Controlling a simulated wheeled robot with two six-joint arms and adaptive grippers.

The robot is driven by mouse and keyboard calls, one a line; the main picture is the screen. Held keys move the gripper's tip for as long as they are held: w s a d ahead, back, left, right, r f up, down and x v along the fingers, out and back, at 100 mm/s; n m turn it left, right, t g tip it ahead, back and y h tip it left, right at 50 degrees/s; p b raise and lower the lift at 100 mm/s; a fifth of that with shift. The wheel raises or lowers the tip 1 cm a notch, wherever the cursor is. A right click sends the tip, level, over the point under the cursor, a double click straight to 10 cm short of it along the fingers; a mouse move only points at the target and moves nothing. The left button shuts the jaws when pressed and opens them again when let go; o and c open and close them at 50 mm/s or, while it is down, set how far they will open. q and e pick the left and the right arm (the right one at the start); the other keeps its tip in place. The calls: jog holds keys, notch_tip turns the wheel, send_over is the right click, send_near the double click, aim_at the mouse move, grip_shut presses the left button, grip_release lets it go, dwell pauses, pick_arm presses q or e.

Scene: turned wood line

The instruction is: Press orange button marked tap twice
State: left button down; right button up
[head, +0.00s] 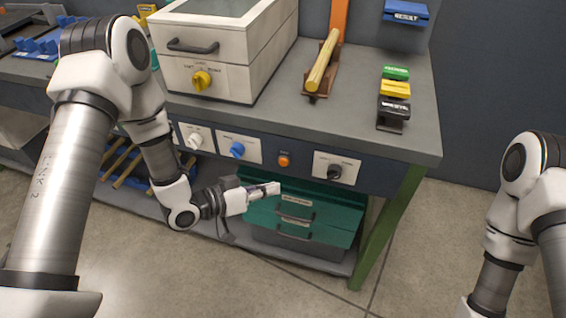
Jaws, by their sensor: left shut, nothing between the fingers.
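The orange button (284,161) is a small round knob on the dark front panel of the bench, between a blue knob (237,150) and a black knob (335,172). Any marking on it is too small to read. My left gripper (274,188) is shut and empty. In the picture it is just below and slightly left of the orange button, in front of the bench, and appears apart from it. My right arm is at the right edge, and its gripper is out of the frame.
A white knob (195,140) is further left on the panel. A white machine box (228,50) with a yellow knob stands on the grey bench top (340,125). A wooden rod (323,62) rests on a brown holder. A green drawer unit (330,205) is below. Floor at the right is clear.

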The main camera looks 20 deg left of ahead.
aim_at(284, 162)
dwell(0.5)
pick_arm(q)
jog(key=s+f+m+g+y+b, duration=0.2)
jog(key=s+f+y, duration=0.1)
jog(key=s+y, duration=0.1)
jog(key=w+r+p, duration=0.1)
jog(key=w+r, duration=0.2)
jog(key=w, duration=0.6)
jog(key=shift+d+m+t+y+p, duration=0.15)
jog(key=shift+m+t+y+p, duration=0.15)
jog(key=shift+m, duration=0.1)
jog(key=shift+r, duration=0.1)
dwell(1.2)
jog(key=shift+w, duration=0.4)
